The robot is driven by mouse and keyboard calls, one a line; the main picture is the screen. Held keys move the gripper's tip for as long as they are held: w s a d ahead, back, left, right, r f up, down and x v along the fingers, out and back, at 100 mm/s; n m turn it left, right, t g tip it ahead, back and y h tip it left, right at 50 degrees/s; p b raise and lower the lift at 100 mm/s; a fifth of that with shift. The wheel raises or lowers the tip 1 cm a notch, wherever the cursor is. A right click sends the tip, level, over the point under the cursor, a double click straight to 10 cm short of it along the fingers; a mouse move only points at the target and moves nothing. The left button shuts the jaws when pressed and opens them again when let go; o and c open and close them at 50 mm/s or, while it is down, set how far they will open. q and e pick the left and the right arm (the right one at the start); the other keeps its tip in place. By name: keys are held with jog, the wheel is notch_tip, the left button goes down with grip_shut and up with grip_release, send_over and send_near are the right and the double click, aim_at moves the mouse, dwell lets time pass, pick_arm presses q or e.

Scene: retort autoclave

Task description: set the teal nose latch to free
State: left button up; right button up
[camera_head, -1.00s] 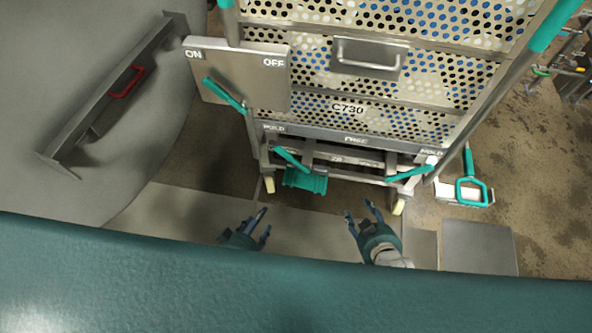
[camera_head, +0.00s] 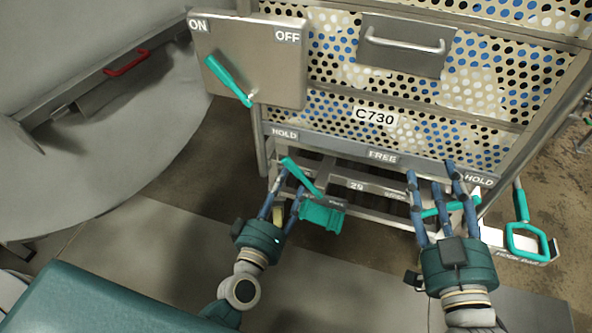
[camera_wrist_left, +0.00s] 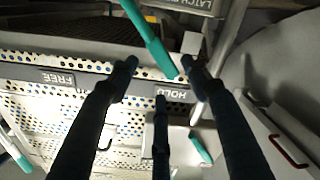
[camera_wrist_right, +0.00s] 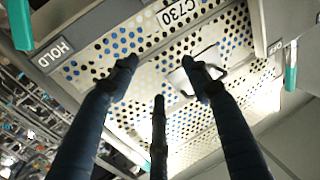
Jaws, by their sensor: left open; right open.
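Under the C730 basket front, a rail (camera_head: 344,149) reads HOLD at the left, FREE in the middle and HOLD at the right. A teal lever (camera_head: 303,177) slants up to the left, its tip just below the left HOLD; it also shows in the left wrist view (camera_wrist_left: 150,40). A second teal lever (camera_head: 440,210) sits lower right, partly hidden by my right fingers. I cannot tell which lever is the nose latch. My left gripper (camera_head: 286,183) is open, its fingers close around the left lever. My right gripper (camera_head: 432,172) is open before the rail's right part.
A panel (camera_head: 280,65) marked ON and OFF carries another teal lever (camera_head: 228,80). A teal block (camera_head: 322,216) hangs below the left lever. A teal loop handle (camera_head: 527,240) stands at the right. A red handle (camera_head: 126,65) is at the far left. Floor plates lie below.

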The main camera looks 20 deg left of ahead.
aim_at(294, 169)
pick_arm(q)
jog(key=w, duration=0.7)
jog(key=shift+w+d+b, duration=0.15)
jog(key=shift+w+b, duration=0.05)
jog(key=shift+b, duration=0.1)
pick_arm(e)
jog(key=r+t, duration=0.1)
jog(key=r, duration=0.1)
jog(key=r+t, duration=0.1)
jog(key=r, duration=0.1)
jog(key=shift+s+a+r+y, duration=0.1)
jog(key=shift+s+a+y, duration=0.1)
jog(key=shift+y, duration=0.1)
pick_arm(q)
grip_shut()
